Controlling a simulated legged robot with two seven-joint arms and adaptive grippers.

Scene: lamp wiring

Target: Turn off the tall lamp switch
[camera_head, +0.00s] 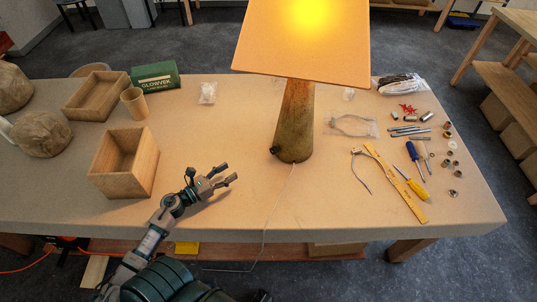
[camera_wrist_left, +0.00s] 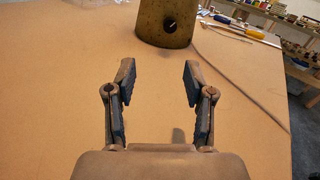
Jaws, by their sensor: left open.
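The tall lamp has a glowing orange shade (camera_head: 305,45) and a tapered, mottled base (camera_head: 296,120) standing upright on the table. Its dark round switch (camera_head: 274,151) sits low on the left of the base. In the left wrist view, the lamp base (camera_wrist_left: 150,18) is ahead at the top, with the switch (camera_wrist_left: 170,26) facing me. My left gripper (camera_head: 232,173) is open and empty, left of the lamp base and apart from it. Its two fingers (camera_wrist_left: 157,85) also show in the wrist view, with bare table between them. My right gripper is not in view.
A wooden box (camera_head: 124,185) stands left of my left gripper. A lamp cord (camera_head: 278,205) runs from the base over the front edge. Tools and a yellow ruler (camera_head: 397,185) lie to the right. The table between gripper and lamp is clear.

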